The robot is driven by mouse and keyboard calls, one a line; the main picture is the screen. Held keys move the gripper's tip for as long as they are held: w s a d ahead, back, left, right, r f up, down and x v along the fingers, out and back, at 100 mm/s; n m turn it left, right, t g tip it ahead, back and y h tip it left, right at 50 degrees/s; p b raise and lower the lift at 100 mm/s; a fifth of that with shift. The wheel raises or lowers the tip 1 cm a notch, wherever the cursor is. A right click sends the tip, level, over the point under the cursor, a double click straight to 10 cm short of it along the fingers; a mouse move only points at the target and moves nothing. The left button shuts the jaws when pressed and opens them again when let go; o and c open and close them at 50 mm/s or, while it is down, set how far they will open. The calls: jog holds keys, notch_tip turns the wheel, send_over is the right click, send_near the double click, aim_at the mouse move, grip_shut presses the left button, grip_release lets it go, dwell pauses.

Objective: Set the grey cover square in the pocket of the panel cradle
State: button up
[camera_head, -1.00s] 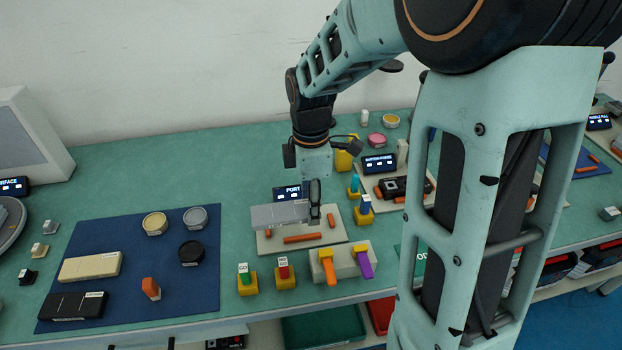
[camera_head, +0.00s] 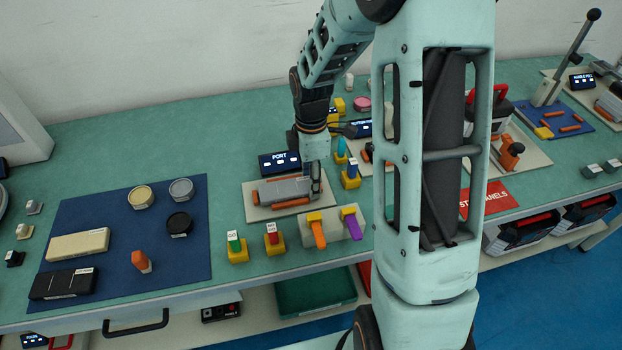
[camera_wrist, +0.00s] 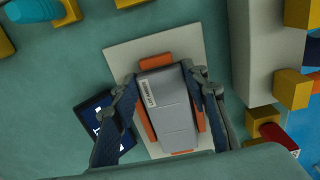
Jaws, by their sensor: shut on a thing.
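The grey cover (camera_head: 285,188) lies low over the panel cradle (camera_head: 256,211), a pale plate with orange guide bars, in the head view. My gripper (camera_head: 312,182) is shut on the cover near its right end. In the wrist view the grey cover (camera_wrist: 168,105) sits between my two fingers (camera_wrist: 165,95). Orange bars show at its upper end, along both long sides and at its lower end. The cover looks roughly lined up with the bars. I cannot tell whether it rests fully on the plate (camera_wrist: 190,38) of the cradle.
A display marked PORT (camera_head: 280,162) stands just behind the cradle. A grey block with orange and purple levers (camera_head: 333,227) stands in front. Green and red buttons on yellow bases (camera_head: 236,250) stand front left. A blue mat (camera_head: 110,215) with several parts lies left.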

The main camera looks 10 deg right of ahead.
jog(key=shift+f, duration=0.15)
jog(key=o, duration=1.4)
notch_tip(320, 180, up, 12)
jog(key=shift+r+p, duration=0.15)
jog(key=shift+p, duration=0.5)
